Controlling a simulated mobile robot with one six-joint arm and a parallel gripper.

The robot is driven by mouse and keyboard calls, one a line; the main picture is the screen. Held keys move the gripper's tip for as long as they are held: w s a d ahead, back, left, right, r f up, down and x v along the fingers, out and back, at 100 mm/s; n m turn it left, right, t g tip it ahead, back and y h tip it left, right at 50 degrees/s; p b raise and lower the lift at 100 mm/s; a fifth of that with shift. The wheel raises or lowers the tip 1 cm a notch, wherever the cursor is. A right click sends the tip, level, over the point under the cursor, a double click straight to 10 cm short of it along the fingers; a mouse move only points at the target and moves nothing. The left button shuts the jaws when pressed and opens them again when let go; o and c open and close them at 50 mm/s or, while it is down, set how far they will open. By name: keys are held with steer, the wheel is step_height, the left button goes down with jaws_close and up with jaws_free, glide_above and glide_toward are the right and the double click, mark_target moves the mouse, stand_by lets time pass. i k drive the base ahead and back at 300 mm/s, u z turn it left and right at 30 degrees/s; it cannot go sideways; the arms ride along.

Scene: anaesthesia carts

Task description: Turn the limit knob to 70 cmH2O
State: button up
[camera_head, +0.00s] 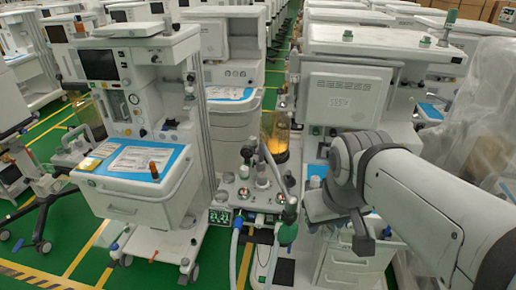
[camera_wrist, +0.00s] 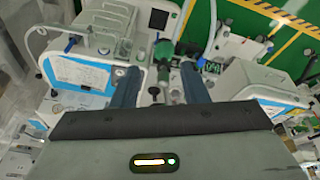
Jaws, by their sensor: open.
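My gripper (camera_wrist: 161,76) is open and empty, its two dark fingers pointing at the breathing-circuit block. That block (camera_head: 238,203) stands between two carts in the head view and carries several small knobs, a black upright part and hoses. In the wrist view, a green knob-like part (camera_wrist: 163,50) and a small black knob (camera_wrist: 154,91) show in the gap between the fingers, apart from them. I cannot tell for sure which one is the limit knob, and no scale or cmH2O marking is readable. In the head view my arm reaches in from the right.
A cart with a blue-topped drawer (camera_head: 125,192) stands left of the block. A larger white machine (camera_head: 345,95) stands behind my arm. Pale hoses (camera_head: 236,250) hang in front of the block. Green floor (camera_head: 45,255) shows at lower left.

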mark_target(262, 176)
steer(key=u, duration=2)
steer(key=k, duration=1.3)
steer(key=z, duration=1.15)
steer(key=i, duration=1.7)
steer(key=z, duration=0.1)
